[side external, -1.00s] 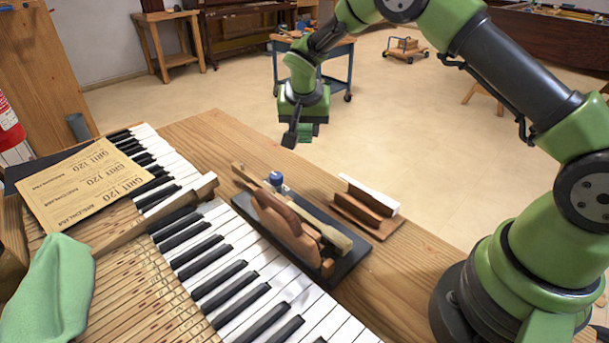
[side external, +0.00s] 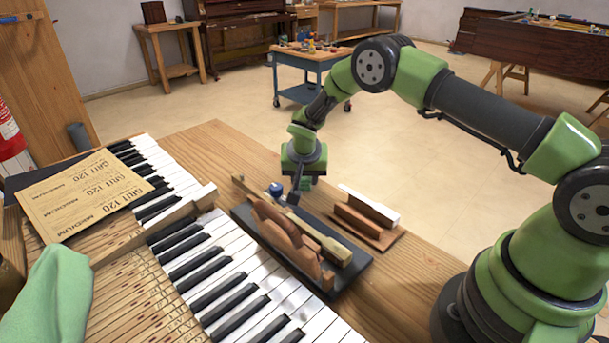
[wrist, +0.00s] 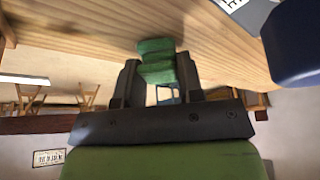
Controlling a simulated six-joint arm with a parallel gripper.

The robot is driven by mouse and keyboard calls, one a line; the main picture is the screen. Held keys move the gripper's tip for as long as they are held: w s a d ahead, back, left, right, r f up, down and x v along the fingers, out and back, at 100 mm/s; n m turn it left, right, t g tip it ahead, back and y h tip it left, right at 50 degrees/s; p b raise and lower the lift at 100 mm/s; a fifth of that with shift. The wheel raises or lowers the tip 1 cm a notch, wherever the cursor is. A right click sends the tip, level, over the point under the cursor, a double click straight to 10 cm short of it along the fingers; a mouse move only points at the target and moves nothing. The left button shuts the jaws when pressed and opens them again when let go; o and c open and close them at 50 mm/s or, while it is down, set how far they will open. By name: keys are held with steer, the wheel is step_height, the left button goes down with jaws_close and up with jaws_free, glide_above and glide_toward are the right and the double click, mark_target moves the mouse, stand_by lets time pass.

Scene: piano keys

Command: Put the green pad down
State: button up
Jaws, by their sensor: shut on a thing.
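The green pad (wrist: 157,68) sits between the two dark fingers of my gripper (wrist: 156,78) in the wrist view. It looks like a small stepped green block, and its far end appears close to or at the wooden bench top. I cannot tell whether it touches the wood. In the side view my gripper (side external: 296,194) is low over the bench, just behind the dark tool tray and beside the blue-capped item. The pad is mostly hidden there by the gripper.
The dark tray (side external: 345,275) holds wooden tools and a blue-capped item (side external: 276,188). A wooden holder with a white block (side external: 369,205) stands right of my gripper. Piano keys (side external: 235,270), sandpaper (side external: 85,192) and a green cloth (side external: 50,300) lie left. Bare bench (side external: 215,145) lies behind.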

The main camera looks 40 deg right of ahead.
steer(key=o, duration=0.9)
steer(key=shift+f, duration=0.1)
steer(key=s+a+r+y, duration=0.1)
steer(key=s+r, duration=0.3)
steer(key=r, duration=0.5)
steer(key=s+a+r+n+t, duration=0.1)
steer(key=s+a+r, duration=0.1)
steer(key=s+r, duration=0.5)
steer(key=s+a+r+y, duration=0.1)
steer(key=s+r, duration=0.1)
steer(key=r, duration=0.8)
steer(key=s+a+r+n+t+y, duration=0.1)
steer(key=s, duration=0.4)
steer(key=s+a+r+n+t+y, duration=0.1)
steer(key=s+a+r, duration=0.1)
steer(key=s, duration=0.4)
steer(key=s+a+r+n+t+y, duration=0.1)
steer(key=s+n, duration=0.1)
steer(key=s, duration=0.4)
steer(key=shift+s+a+r, duration=0.1)
steer(key=shift+a+r, duration=0.05)
steer(key=shift+r, duration=0.05)
